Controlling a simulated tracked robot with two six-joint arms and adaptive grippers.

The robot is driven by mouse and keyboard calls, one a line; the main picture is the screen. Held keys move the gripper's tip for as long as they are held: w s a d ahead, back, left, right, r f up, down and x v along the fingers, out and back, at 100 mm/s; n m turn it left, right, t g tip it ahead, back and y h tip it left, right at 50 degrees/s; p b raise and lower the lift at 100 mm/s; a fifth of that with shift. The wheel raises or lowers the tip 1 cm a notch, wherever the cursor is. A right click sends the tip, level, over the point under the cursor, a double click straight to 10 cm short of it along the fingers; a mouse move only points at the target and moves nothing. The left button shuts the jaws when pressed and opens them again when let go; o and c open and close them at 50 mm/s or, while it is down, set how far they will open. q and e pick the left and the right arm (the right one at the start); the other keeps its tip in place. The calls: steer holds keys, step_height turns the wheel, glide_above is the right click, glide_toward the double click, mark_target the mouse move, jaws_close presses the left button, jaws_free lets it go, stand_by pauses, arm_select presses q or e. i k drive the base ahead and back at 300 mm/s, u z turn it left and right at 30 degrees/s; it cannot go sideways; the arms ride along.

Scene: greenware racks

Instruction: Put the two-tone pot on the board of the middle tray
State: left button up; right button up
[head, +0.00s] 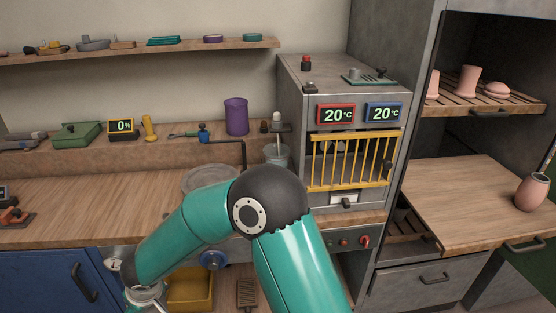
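A pinkish-brown pot with a darker mouth (532,192) stands near the right edge of the view. It rests on a wide wooden board (460,195) on a pulled-out tray with a dark handle, below the upper slatted rack. It looks like the two-tone pot, but its two colours are hard to tell apart at this size. No gripper touches it. One teal arm of mine bends across the lower middle and reaches down to the left, far from the pot. Its wrist end is cut off at the bottom edge, so no gripper fingers show.
The upper slatted rack (503,98) holds pinkish pieces. A grey kiln with a yellow barred door (352,160) stands left of the racks. The board is clear left of the pot.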

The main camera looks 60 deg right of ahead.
mark_target(463, 217)
steer(key=u, duration=2)
steer(key=i, duration=0.1)
steer(key=z, duration=3.2)
